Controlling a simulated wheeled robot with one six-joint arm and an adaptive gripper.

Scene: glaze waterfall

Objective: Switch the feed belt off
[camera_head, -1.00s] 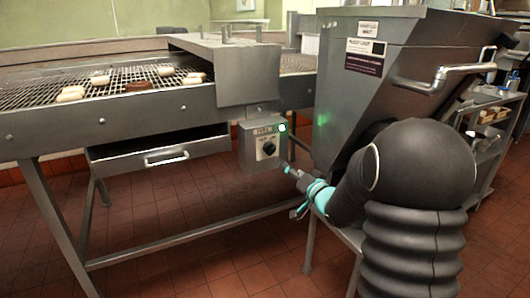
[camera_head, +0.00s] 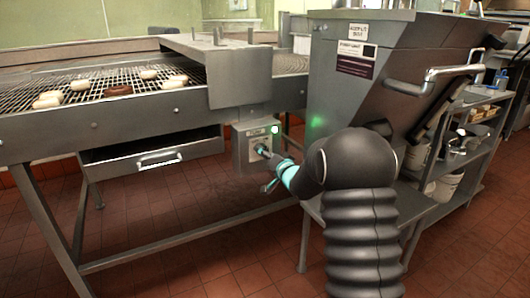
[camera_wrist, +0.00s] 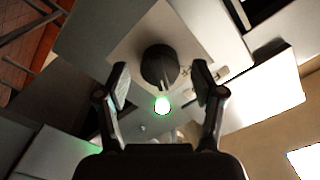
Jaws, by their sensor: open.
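The feed belt's grey control box (camera_head: 243,150) hangs under the conveyor, with a black rotary knob and a lit green lamp (camera_head: 275,129). In the wrist view the knob (camera_wrist: 159,66) lies between the fingertips of my gripper (camera_wrist: 160,78), with a gap on each side. The green lamp (camera_wrist: 162,105) glows just below the knob there. My gripper (camera_head: 262,151) is at the front of the box in the head view and covers most of the knob. My gripper is open. The knob's exact setting is hard to read.
The mesh belt (camera_head: 110,82) carries several pale doughnuts and a brown one. A drawer (camera_head: 150,154) stands open left of the box. A large grey hopper (camera_head: 335,90) with a crank handle (camera_head: 430,75) stands close on the right. A shelf rack stands further right.

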